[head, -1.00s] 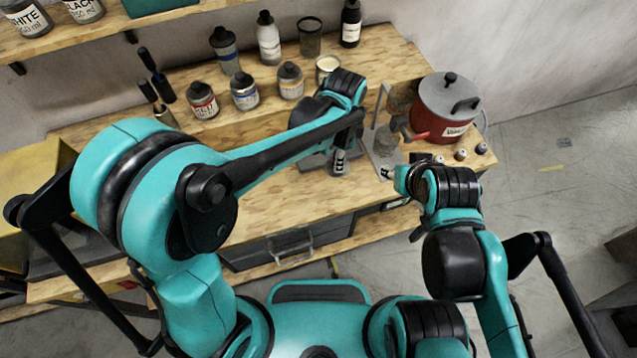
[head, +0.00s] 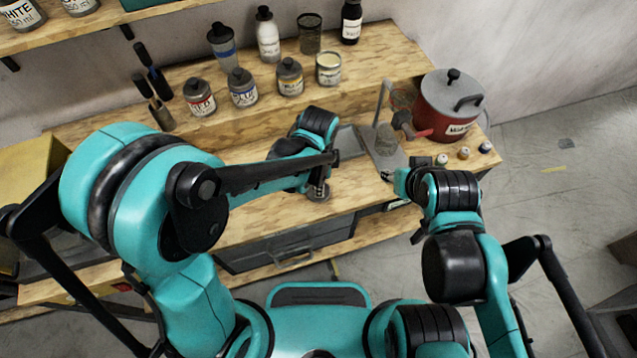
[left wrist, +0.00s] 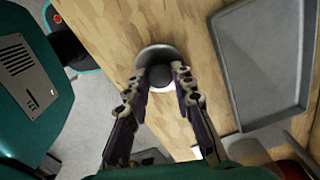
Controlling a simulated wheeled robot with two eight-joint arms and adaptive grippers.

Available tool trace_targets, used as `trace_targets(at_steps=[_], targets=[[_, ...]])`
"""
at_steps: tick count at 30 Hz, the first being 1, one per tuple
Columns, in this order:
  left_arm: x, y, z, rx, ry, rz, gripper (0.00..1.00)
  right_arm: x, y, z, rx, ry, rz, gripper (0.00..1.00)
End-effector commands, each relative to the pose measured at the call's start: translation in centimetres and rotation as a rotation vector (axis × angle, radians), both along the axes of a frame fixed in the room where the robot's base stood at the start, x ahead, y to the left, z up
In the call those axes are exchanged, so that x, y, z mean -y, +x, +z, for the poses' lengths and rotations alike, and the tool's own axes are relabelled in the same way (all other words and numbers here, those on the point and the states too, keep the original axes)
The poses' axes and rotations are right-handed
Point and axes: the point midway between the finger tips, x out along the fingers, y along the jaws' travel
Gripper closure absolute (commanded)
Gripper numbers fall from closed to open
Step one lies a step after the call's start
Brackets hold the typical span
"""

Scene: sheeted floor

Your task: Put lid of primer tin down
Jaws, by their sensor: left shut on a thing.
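The lid is a round grey disc (head: 318,194) with a dark knob, low over the front of the wooden bench. In the left wrist view the lid (left wrist: 153,54) shows against the wood, with my left gripper (left wrist: 162,75) shut on its knob. My left gripper (head: 319,184) also shows in the head view, pointing down. I cannot tell whether the lid touches the bench. An open tin with cream contents (head: 328,68), likely the primer tin, stands on the raised back shelf. My right gripper (head: 389,176) is near the bench's front right; its fingers are mostly hidden.
A grey tray (left wrist: 240,95) lies right of the lid in the wrist view. A metal stand (head: 386,150) and a red pot (head: 446,110) stand at the right. Several paint bottles line the back shelf. Bare wood (head: 262,205) lies left of the lid.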

Motion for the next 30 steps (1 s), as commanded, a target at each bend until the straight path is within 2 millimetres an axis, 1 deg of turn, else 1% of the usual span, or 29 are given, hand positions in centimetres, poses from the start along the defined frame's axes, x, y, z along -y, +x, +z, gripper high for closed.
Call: trace_targets(at_steps=[3, 4, 5, 6, 14, 17, 20, 23, 27, 30], targets=[[0.0, 0.0, -0.5, 0.0, 0.0, 0.0, 0.94, 0.0, 0.0, -0.5, 0.0, 0.0, 0.0, 0.6], [0.0, 0.0, -0.3, 0.0, 0.0, 0.0, 0.68, 0.0, 0.0, -0.4, 0.0, 0.0, 0.0, 0.6], [0.0, 0.0, -0.3, 0.0, 0.0, 0.0, 0.6, 0.0, 0.0, -0.3, 0.0, 0.0, 0.0, 0.6], [0.0, 0.0, -0.3, 0.0, 0.0, 0.0, 0.56, 0.0, 0.0, -0.3, 0.0, 0.0, 0.0, 0.6], [0.0, 0.0, -0.2, 0.0, 0.0, 0.0, 0.56, 0.0, 0.0, -0.3, 0.0, 0.0, 0.0, 0.6], [0.0, 0.0, 0.2, 0.0, 0.0, 0.0, 0.56, 0.0, 0.0, 0.1, 0.0, 0.0, 0.0, 0.6], [0.0, 0.0, 1.5, 0.0, 0.0, 0.0, 0.56, 0.0, 0.0, 0.6, 0.0, 0.0, 0.0, 0.6], [0.0, 0.0, 3.6, 0.0, 0.0, 0.0, 0.56, 0.0, 0.0, 1.3, 0.0, 0.0, 0.0, 0.6], [0.0, 0.0, 6.9, 0.0, 0.0, 0.0, 0.56, 0.0, 0.0, 2.3, 0.0, 0.0, 0.0, 0.6], [0.0, 0.0, 8.9, 0.0, 0.0, 0.0, 0.56, 0.0, 0.0, 2.8, 0.0, 0.0, 0.0, 0.6]])
